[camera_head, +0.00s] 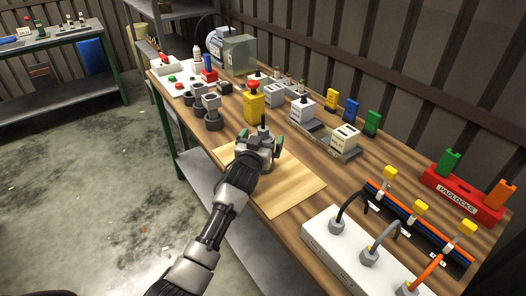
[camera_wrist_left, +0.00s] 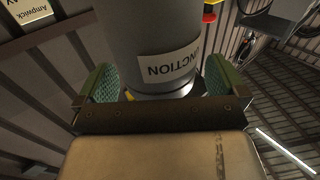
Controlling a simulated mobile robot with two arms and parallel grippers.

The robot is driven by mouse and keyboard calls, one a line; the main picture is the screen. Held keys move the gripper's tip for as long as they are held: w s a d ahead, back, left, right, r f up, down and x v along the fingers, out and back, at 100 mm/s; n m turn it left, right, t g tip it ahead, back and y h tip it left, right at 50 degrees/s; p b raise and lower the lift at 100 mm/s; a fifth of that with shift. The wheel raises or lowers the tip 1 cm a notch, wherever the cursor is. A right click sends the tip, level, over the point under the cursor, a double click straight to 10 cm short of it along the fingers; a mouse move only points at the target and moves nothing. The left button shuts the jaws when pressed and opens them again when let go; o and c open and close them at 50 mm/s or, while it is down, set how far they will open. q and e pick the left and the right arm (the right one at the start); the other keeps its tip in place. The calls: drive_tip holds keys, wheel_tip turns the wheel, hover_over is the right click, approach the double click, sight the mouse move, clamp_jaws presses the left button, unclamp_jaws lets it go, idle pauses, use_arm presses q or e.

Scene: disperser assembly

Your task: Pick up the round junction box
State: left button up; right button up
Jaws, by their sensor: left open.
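The round junction box is a grey cylinder (camera_wrist_left: 140,35) with a white label reading JUNCTION, upside down in the left wrist view. My left gripper (camera_wrist_left: 161,82) is open, with one green-padded finger on each side of the box. Whether the pads touch it I cannot tell. In the head view my left gripper (camera_head: 262,138) is low over the workbench, at the pale wooden board, and hides most of the box. A dark upright piece shows just beyond the fingers. My right gripper is in neither view.
A yellow box with a red button (camera_head: 253,104) stands just beyond the gripper. Grey cylindrical parts (camera_head: 212,112) stand to its left. A block labelled in white (camera_head: 345,140) is to the right. A white cable box (camera_head: 345,255) and red padlock rack (camera_head: 462,192) are nearer. The wooden board (camera_head: 290,190) is bare in front.

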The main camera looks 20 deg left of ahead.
use_arm(q)
drive_tip(key=shift+w, duration=0.35)
drive_tip(key=shift+c, duration=0.2)
drive_tip(key=c, duration=1.7)
drive_tip(key=shift+r, duration=0.1)
